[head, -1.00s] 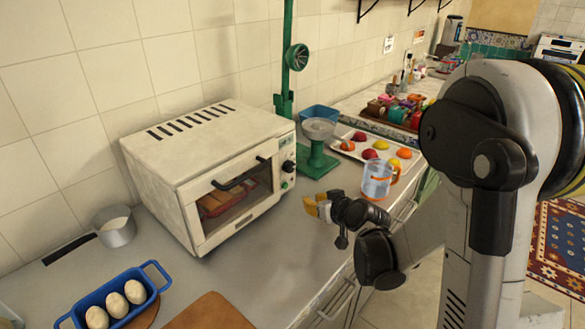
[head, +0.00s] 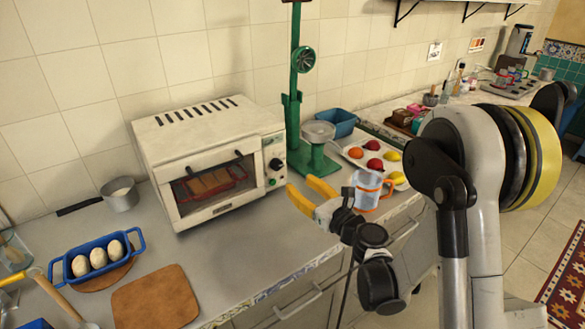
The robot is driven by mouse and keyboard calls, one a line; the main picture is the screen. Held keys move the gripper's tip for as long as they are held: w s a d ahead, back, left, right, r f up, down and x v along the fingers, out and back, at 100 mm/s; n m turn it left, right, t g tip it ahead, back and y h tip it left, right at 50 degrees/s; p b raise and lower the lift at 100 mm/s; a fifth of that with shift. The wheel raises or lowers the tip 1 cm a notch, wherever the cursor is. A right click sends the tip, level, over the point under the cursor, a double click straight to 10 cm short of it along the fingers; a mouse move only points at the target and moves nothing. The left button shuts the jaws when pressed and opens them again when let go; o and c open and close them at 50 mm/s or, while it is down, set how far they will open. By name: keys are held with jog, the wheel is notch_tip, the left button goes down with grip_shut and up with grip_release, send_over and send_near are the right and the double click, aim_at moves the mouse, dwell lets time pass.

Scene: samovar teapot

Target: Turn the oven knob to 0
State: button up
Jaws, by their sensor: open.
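The white toaster oven (head: 215,130) stands on the counter with its door shut, and food in a red dish shows behind the glass. The knob's pointer is too small to read. My gripper (head: 306,191) is open and empty, its yellow fingers pointing left toward the oven. It is to the right of and a little below the panel in the picture, apart from the knob.
A green juicer (head: 314,150) stands right of the oven. A glass jug with orange trim (head: 368,190) is just behind my gripper, near a tray of fruit (head: 395,176). A blue egg dish (head: 65,268) and wooden board (head: 155,297) lie front left. Counter before the oven is clear.

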aim_at(278, 167)
jog(key=x, duration=1)
jog(key=shift+s+a+f, duration=0.1)
jog(key=shift+s+a, duration=0.05)
jog(key=shift+w+a, duration=0.25)
jog(key=shift+w, duration=0.2)
grip_shut()
